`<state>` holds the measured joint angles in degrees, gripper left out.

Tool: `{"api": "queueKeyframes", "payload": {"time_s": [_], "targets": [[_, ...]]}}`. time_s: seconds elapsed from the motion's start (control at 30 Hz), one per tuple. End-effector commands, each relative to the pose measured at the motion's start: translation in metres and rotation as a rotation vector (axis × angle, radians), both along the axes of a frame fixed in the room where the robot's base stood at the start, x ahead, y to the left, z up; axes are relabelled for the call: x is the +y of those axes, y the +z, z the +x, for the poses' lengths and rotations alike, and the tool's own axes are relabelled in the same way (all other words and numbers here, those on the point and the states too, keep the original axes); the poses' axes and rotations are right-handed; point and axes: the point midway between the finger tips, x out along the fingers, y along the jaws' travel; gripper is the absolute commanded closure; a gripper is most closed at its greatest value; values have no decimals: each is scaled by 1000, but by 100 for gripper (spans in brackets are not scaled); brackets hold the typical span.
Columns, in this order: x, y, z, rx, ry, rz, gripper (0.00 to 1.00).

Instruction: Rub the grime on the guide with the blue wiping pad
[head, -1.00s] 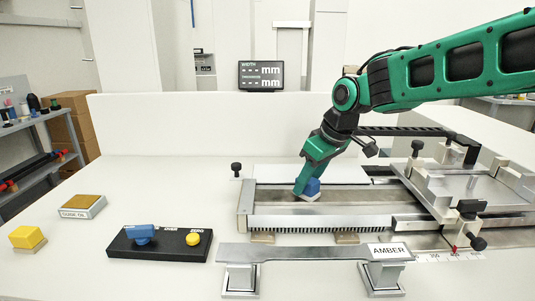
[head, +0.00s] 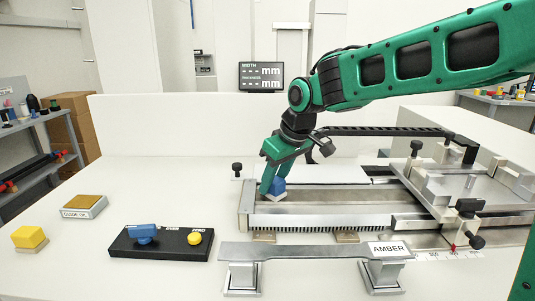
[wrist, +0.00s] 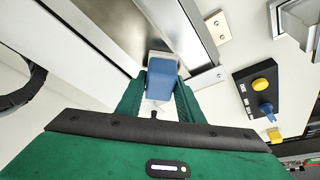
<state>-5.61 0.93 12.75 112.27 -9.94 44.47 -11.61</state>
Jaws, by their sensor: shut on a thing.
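The blue wiping pad (head: 278,186) has a blue grip and a pale base. My gripper (head: 270,184) is shut on it, over the left end of the guide (head: 335,200). In the wrist view the blue pad (wrist: 162,80) sits between the two green fingers of my gripper (wrist: 158,95). Its base appears to rest on the guide's metal surface. The guide is a long metal channel with a brownish-grey strip running along it. I cannot clearly tell grime from the strip's own colour, and the pad hides the part beneath it.
A metal carriage with black knobs (head: 465,185) stands on the guide's right. In front lie a flat specimen labelled AMBER (head: 310,251) on two supports and a black control box (head: 160,243). A guide oil pad (head: 84,206) and a yellow block (head: 28,237) lie at left.

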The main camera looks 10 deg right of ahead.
Motion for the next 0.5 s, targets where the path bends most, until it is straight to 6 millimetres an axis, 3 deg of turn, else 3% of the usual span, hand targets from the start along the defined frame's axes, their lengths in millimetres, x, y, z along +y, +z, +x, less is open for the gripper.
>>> {"api": "queueKeyframes", "payload": {"time_s": [0.1, 0.2, 0.5], "targets": [[3, 4, 1, -1, -3, 1, 87], [3, 24, 1, -1, -4, 0, 87], [2, 50, 0, -1, -4, 0, 87]]}}
